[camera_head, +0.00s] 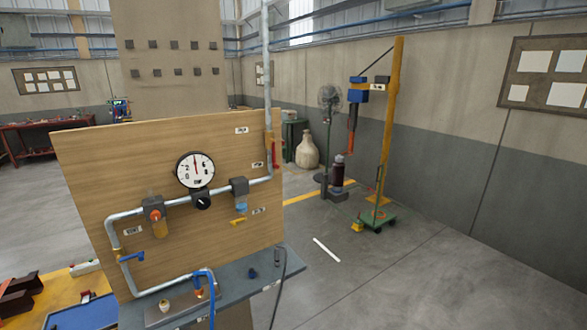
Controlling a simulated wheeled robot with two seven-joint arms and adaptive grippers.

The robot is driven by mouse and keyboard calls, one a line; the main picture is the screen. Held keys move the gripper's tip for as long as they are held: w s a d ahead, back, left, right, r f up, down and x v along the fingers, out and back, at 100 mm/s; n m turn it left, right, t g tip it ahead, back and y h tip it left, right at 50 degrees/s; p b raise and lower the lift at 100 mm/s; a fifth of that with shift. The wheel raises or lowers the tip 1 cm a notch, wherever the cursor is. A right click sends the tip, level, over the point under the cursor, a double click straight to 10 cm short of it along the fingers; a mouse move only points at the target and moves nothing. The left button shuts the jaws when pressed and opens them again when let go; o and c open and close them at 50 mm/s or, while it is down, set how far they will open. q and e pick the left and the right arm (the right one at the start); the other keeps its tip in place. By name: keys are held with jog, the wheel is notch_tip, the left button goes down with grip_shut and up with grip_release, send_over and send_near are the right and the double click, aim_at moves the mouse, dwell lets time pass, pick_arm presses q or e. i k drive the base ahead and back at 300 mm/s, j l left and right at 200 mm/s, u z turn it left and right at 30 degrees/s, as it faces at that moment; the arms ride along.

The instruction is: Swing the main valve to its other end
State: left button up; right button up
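A wooden panel (90,165) stands at the left with a grey pipe loop, a round gauge (195,170) and several small labels too small to read. A blue lever handle (131,257) sits on the pipe at the lower left and lies roughly level. A red handle (274,155) stands roughly upright on the vertical pipe at the panel's right edge. A small yellow lever (238,222) is below the right-hand fitting. I cannot tell from the labels which one is the main valve. Neither of my grippers is in view.
A grey shelf (235,288) juts out below the panel, with a blue hose (211,290) and a black cable (283,275) hanging there. The floor at the right is clear.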

aim_at(275, 166)
jog(key=l, duration=0.4)
jog(key=k+l, duration=0.15)
jog(key=l, duration=0.25)
jog(key=l+u, duration=0.1)
jog(key=l, duration=0.35)
jog(key=k, duration=0.05)
